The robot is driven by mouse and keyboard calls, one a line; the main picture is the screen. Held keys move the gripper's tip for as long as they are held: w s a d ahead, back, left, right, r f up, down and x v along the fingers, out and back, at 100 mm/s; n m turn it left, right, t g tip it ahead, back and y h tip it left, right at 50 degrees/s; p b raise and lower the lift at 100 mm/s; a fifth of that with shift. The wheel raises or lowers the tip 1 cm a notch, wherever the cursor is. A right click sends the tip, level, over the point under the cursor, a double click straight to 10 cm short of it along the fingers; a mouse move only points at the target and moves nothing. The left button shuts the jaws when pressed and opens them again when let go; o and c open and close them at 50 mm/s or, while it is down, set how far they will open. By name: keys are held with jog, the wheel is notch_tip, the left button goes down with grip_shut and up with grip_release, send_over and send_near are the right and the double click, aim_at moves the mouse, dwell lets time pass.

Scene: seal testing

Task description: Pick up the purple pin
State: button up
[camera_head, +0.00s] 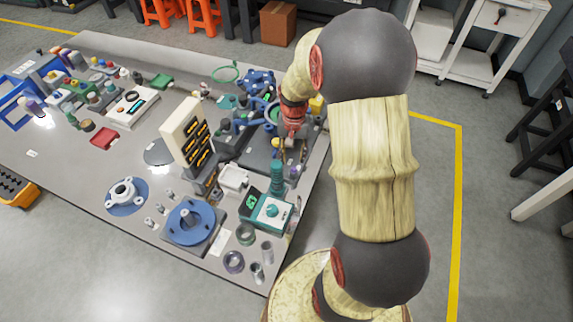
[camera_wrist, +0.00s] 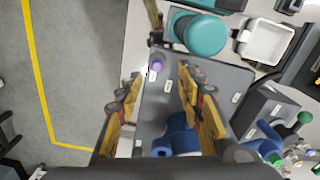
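A small purple pin (camera_wrist: 156,66) stands on a grey plate (camera_wrist: 208,74) near its edge in the wrist view. It also appears as a small purple spot in the head view (camera_head: 293,172). My gripper (camera_wrist: 160,82) has its two yellow-and-black fingers spread apart, with nothing between the tips. In the wrist picture the pin shows between and just beyond the fingertips. The height gap to the pin is hard to tell.
A teal cylinder (camera_wrist: 199,34) stands close to the pin, with a white tray (camera_wrist: 267,42) beside it. A blue part (camera_wrist: 181,135) lies under my fingers. A teal meter (camera_head: 267,212) and a blue flange (camera_head: 190,222) stand toward the table's front. Open floor lies right of the table.

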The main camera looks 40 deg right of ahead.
aim_at(294, 169)
jog(key=shift+s+d+f, duration=0.1)
jog(key=shift+f, duration=0.5)
jog(key=f+b, duration=0.1)
jog(key=f, duration=0.1)
jog(key=f+b, duration=0.1)
jog(key=f, duration=0.1)
jog(key=f+b, duration=0.1)
jog(key=f, duration=0.1)
jog(key=shift+d+f, duration=0.25)
jog(key=shift+d, duration=0.05)
jog(key=shift+w, duration=0.2)
jog(key=shift+c, duration=1.2)
grip_shut()
